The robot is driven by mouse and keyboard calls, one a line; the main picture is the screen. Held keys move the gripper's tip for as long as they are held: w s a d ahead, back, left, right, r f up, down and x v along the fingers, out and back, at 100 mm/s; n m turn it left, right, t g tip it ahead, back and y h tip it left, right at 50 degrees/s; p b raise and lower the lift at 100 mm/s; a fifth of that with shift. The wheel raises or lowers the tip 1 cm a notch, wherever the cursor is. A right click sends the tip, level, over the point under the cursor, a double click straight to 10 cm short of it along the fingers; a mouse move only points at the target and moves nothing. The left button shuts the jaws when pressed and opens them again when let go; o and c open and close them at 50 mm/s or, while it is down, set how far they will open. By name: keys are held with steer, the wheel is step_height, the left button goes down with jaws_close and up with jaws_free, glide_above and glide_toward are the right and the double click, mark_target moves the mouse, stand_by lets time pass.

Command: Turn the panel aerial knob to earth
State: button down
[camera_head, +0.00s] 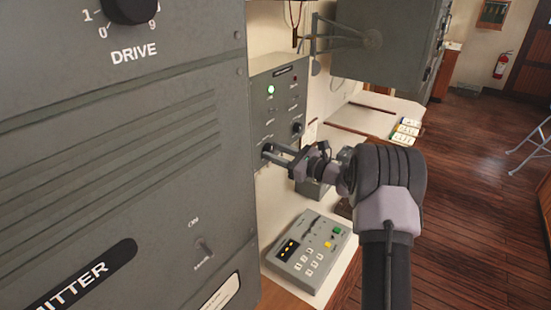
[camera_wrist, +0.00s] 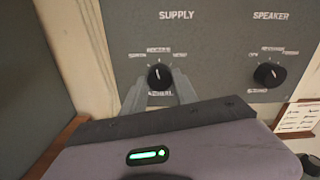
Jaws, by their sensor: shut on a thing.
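The grey wall panel (camera_head: 282,108) stands just past the large grey cabinet in the head view. In the wrist view, a small black round knob (camera_wrist: 159,77) with a white pointer mark is on this panel, under the word SUPPLY. The pointer is roughly upright. Small labels ring the knob, too blurred to read surely; lettering below it is partly covered by my fingers and looks like AERIAL. My gripper (camera_wrist: 160,87) is shut on this knob, one finger on each side. In the head view my gripper (camera_head: 270,153) reaches the panel's lower left, and the knob is hidden there.
A speaker knob (camera_wrist: 269,75) sits to the right on the same panel. The transmitter cabinet (camera_head: 120,160) stands close on the left. Below my arm, a keypad unit (camera_head: 311,251) lies on the desk. Wooden floor (camera_head: 470,200) is open at right, with a ladder (camera_head: 533,150) near the edge.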

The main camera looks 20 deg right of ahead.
steer(key=n+b, duration=0.1)
steer(key=b, duration=0.1)
steer(key=n+b, duration=0.3)
steer(key=b, duration=0.1)
steer(key=shift+f+n, duration=0.25)
steer(key=shift+n, duration=0.15)
steer(key=shift+r+n+b, duration=0.2)
steer(key=shift+n+b, duration=0.7)
steer(key=shift+b, duration=0.3)
steer(key=c, duration=0.9)
jaws_free()
steer(key=shift+r, duration=0.1)
steer(key=shift+c, duration=0.2)
steer(key=p+v, duration=0.3)
steer(key=v, duration=1.4)
steer(key=shift+s, duration=0.2)
steer(key=shift+d, duration=0.15)
